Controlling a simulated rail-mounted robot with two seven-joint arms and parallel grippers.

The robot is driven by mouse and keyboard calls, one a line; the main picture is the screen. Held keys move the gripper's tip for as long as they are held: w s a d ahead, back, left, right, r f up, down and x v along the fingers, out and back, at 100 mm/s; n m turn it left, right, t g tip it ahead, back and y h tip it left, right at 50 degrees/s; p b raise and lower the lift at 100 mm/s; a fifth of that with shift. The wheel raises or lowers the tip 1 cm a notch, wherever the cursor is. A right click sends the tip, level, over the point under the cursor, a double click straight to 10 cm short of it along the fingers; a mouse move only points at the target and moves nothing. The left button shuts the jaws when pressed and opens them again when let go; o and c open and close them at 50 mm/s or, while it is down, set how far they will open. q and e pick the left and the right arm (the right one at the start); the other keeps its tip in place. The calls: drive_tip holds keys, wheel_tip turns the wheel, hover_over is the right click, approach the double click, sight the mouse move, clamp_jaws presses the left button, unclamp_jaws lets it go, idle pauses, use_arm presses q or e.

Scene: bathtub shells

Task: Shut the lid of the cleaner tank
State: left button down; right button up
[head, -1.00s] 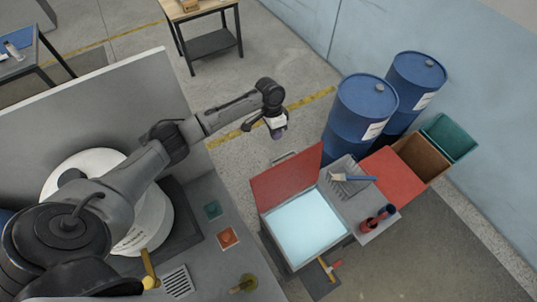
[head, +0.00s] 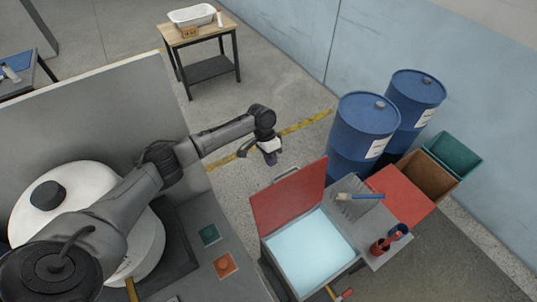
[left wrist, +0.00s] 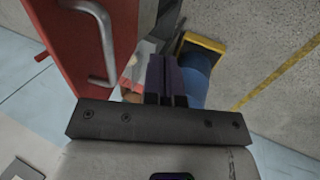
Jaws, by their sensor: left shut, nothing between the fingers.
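The cleaner tank (head: 288,290) is a grey box with pale blue liquid inside, at the lower right of the head view. Its red lid (head: 289,196) stands raised and tilted at the tank's left and far side. The lid also fills the upper left of the left wrist view (left wrist: 62,45), with its grey bar handle (left wrist: 103,45) showing. My left gripper (head: 270,158) is above the floor beyond the lid, apart from it. In the left wrist view its dark fingers (left wrist: 166,75) are together and empty, to the right of the handle. My right gripper is not in view.
Beside the tank is a grey ledge with a blue-handled brush (head: 360,196) and red cups (head: 381,246). Blue drums (head: 362,130), a brown bin (head: 428,176) and a green bin (head: 453,154) stand behind. A white basin (head: 193,16) sits on a far table.

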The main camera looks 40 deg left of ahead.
use_arm(q)
drive_tip(key=shift+s+d+r, duration=0.1)
drive_tip(key=shift+s+d, duration=0.15)
drive_tip(key=shift+d, duration=0.7)
drive_tip(key=shift+s+d, duration=0.25)
drive_tip(key=shift+d, duration=0.7)
